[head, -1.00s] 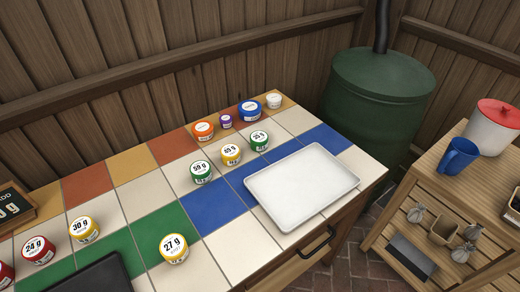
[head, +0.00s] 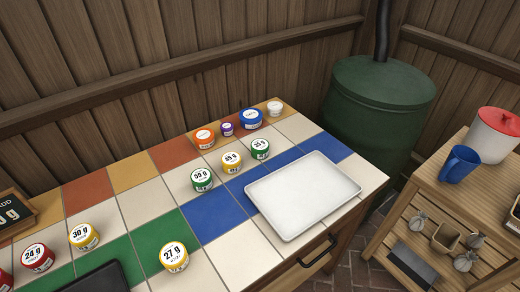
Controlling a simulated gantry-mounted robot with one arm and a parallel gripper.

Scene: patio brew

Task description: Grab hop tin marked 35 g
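A small green tin with a white lid label (head: 260,149) that appears to read 35 g stands upright on the tiled counter (head: 145,201), behind the white tray. A yellow tin (head: 232,162) stands just left of it; its small number is hard to read. Another green tin (head: 202,179), which looks like 59 g, stands further left and nearer. My gripper is not in view.
A white tray (head: 302,194), empty, lies at the counter's right end. Orange (head: 204,139), purple (head: 227,129), blue (head: 250,118) and white (head: 275,108) containers line the back. Yellow tins marked 27 g (head: 173,256) and 30 g (head: 84,237) are at front left.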

